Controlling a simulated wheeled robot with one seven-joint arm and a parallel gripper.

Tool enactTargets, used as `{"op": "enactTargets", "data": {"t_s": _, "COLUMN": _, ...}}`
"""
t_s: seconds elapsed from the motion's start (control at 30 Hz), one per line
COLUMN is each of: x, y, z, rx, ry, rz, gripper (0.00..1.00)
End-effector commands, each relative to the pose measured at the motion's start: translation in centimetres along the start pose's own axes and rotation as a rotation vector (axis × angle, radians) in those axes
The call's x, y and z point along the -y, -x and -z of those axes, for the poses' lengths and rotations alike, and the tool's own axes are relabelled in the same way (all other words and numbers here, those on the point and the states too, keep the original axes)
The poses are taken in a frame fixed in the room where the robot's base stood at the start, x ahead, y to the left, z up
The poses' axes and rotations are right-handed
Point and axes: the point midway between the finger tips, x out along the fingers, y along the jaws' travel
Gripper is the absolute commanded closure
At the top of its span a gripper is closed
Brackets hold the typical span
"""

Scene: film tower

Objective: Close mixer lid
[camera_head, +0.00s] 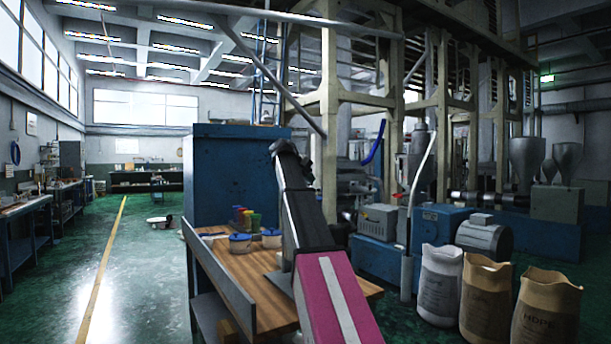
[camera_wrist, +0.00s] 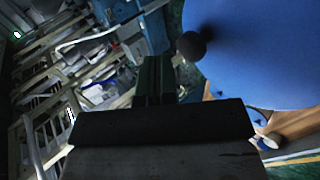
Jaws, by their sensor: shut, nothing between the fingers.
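In the wrist view, a large smooth blue surface with a rounded edge (camera_wrist: 255,50) fills the upper right; it looks like the mixer lid. A round black knob (camera_wrist: 192,45) shows at its left edge. My gripper (camera_wrist: 158,66) is shut and empty, with its dark fingers just left of and below the knob; I cannot tell whether they touch it. In the head view my arm reaches up over the wooden table beside a tall blue cabinet-like body (camera_head: 225,180). The lid cannot be clearly made out there, and my fingertips are hard to tell apart.
The wooden table (camera_head: 262,287) holds a blue-lidded tub (camera_head: 240,244), a second tub (camera_head: 272,239) and several coloured cups (camera_head: 246,217). Open sacks (camera_head: 438,285) and blue machinery (camera_head: 435,228) stand at right.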

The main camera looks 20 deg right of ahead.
Motion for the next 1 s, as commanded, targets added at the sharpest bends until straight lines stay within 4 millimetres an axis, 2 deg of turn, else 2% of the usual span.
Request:
{"op": "enactTargets", "data": {"t_s": 0.4, "x": 0.9, "y": -2.4, "z": -0.2, "rx": 0.0, "ry": 0.001, "rz": -0.002, "gripper": 1.0}}
{"op": "enactTargets", "data": {"t_s": 1.0, "x": 1.1, "y": -2.8, "z": -0.1, "rx": 0.0, "ry": 0.001, "rz": -0.002, "gripper": 1.0}}
